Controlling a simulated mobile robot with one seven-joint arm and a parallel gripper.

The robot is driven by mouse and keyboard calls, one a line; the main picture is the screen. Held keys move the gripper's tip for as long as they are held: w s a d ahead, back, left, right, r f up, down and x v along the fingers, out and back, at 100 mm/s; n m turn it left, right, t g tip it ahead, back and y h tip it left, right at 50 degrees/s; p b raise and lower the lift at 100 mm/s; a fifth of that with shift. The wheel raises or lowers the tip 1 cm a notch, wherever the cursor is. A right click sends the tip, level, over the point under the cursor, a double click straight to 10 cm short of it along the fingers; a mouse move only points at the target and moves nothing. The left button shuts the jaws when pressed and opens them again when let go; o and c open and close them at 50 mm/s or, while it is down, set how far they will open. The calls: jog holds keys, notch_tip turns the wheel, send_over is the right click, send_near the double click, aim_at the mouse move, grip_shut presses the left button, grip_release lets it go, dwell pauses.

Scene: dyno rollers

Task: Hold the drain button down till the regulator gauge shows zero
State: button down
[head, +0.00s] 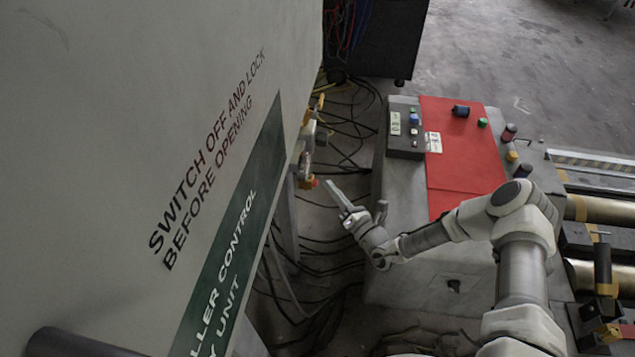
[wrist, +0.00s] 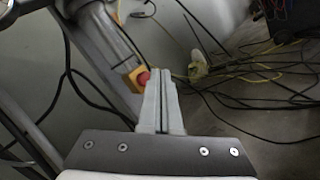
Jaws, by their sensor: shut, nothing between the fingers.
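A red button (head: 314,182) on a yellow-orange mount sits at the bottom of a pipe-mounted unit (head: 308,140) beside the large cabinet. I take it for the drain button. In the wrist view the red button (wrist: 143,78) on its yellow block shows just left of my fingertips, partly covered by them. My gripper (head: 329,185) is shut and empty, its tips pointing at the button from the right. A small gap shows in the head view; contact cannot be told in the wrist view. No gauge face can be read in either view.
The large grey cabinet (head: 130,130) fills the left side. A bench with a red top (head: 460,165) and a control box (head: 405,128) stands to the right. Several black cables (head: 345,125) lie on the floor between them.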

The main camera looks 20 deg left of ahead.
jog(key=shift+a, duration=0.15)
dwell(0.4)
jog(key=shift+s+a, duration=0.1)
jog(key=shift+a, duration=0.15)
jog(key=shift+s+a, duration=0.15)
jog(key=shift+a, duration=0.3)
dwell(2.0)
dwell(1.3)
jog(key=shift+w+d, duration=0.25)
jog(key=shift+d, duration=0.6)
jog(key=shift+w+d, duration=0.2)
jog(key=shift+d, duration=0.6)
jog(key=shift+w+d, duration=0.2)
jog(key=shift+d, duration=0.65)
jog(key=shift+w+d, duration=0.2)
jog(key=shift+d, duration=0.6)
